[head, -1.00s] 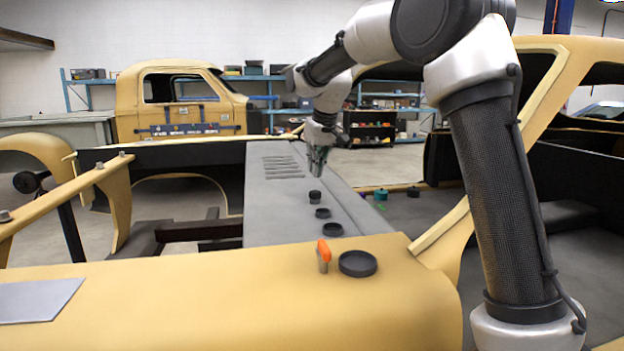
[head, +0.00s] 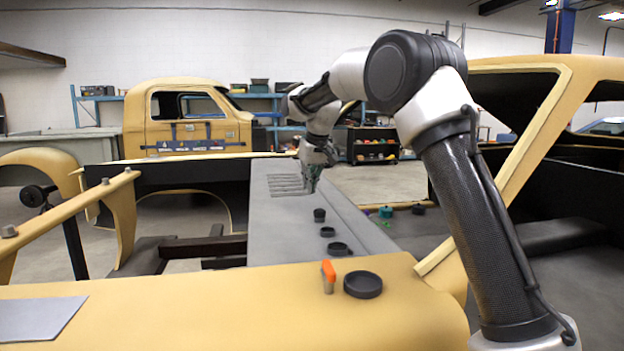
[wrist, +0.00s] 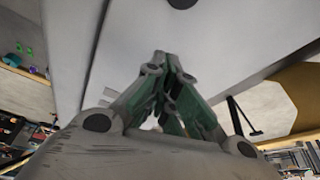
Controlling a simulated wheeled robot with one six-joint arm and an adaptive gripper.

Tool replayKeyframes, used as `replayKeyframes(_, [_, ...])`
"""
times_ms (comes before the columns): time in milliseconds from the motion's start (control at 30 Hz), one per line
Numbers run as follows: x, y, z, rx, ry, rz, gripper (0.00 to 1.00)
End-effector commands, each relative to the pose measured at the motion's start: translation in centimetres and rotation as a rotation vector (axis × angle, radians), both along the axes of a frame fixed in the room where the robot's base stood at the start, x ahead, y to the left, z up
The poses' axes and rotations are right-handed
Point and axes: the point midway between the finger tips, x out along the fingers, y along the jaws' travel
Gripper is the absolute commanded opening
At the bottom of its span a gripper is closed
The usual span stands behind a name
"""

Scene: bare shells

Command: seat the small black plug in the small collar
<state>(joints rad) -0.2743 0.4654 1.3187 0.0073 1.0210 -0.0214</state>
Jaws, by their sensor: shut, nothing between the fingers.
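A small black plug-like piece (head: 319,215) stands upright on the grey panel. I cannot tell whether it stands alone or inside a collar. A small low black ring (head: 327,231) and a slightly larger one (head: 339,248) lie in front of it, both apart from it. My gripper (head: 311,190) is above and beyond the black piece, pointing down, empty, with clear space between them. In the wrist view my gripper (wrist: 165,56) has its fingertips together over bare grey panel. A dark object (wrist: 182,3) is cut off at the top edge there.
A large black dish-like ring (head: 362,285) and an orange-topped peg (head: 328,277) stand on the yellow panel in front. The grey panel (head: 285,235) has slots at its far end. Small coloured pieces (head: 385,212) lie to the right. A yellow pillar rises at right.

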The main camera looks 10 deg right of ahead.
Motion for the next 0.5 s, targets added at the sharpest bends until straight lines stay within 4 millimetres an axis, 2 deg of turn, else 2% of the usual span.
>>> replayKeyframes(33, [0.3,0.1,-1.2,-0.001,0.004,0.0,0.0])
replayKeyframes(233, [1.7,0.5,-5.2,-0.001,0.003,0.0,0.0])
replayKeyframes(500, [-1.6,-0.5,-5.0,0.0,-0.001,0.0,0.0])
